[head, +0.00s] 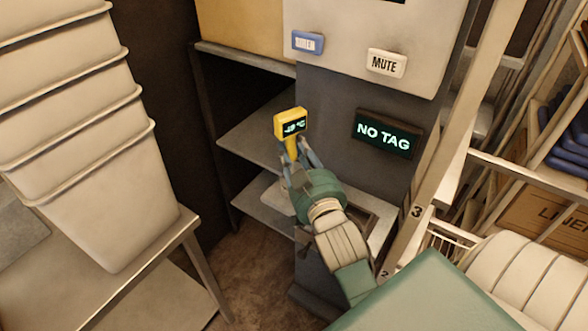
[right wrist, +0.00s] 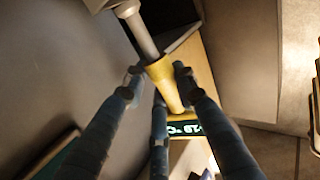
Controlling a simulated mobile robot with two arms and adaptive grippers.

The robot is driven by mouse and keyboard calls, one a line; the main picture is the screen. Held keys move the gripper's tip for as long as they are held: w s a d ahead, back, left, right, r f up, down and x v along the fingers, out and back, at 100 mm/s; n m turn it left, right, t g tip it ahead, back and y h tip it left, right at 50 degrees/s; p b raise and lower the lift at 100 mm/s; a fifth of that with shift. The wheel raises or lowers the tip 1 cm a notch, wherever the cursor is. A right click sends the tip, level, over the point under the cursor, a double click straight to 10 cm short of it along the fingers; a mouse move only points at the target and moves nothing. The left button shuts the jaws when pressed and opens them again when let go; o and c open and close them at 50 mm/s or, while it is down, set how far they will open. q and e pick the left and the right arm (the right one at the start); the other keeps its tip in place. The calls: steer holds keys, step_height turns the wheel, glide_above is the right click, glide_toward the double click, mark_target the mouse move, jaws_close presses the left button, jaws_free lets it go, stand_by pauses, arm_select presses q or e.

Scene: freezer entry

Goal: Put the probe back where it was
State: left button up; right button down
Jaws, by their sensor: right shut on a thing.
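The probe (head: 291,123) is yellow, with a small dark screen that reads about -19 °C. My right gripper (head: 299,156) is shut on its yellow handle and holds it up in front of the dark grey column. In the right wrist view the yellow handle (right wrist: 164,78) lies between the fingers, with a grey metal shaft (right wrist: 146,38) running toward the top edge. The shaft's far end meets a pale grey part there; I cannot tell whether it touches. No holder for the probe is clearly visible. My left gripper is not in view.
A lit "NO TAG" display (head: 387,134) is on the column, below a white panel with a MUTE button (head: 386,63) and a blue button (head: 307,43). Stacked white bins (head: 85,150) stand on a table at left. Metal shelves (head: 255,135) are behind the probe.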

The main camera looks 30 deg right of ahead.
steer(key=shift+f, duration=0.5)
steer(key=f, duration=0.3)
steer(key=shift+w+d+f, duration=0.15)
steer(key=shift+d+f, duration=0.05)
steer(key=shift+f, duration=0.25)
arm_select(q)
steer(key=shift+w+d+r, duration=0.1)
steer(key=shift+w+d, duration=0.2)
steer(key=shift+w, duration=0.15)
arm_select(e)
steer(key=shift+a, duration=0.1)
steer(key=shift+f+b, duration=0.35)
steer(key=shift+f, duration=0.3)
steer(key=c, duration=1.4)
jaws_free()
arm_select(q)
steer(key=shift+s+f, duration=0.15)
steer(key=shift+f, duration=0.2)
arm_select(e)
steer(key=shift+f, duration=0.15)
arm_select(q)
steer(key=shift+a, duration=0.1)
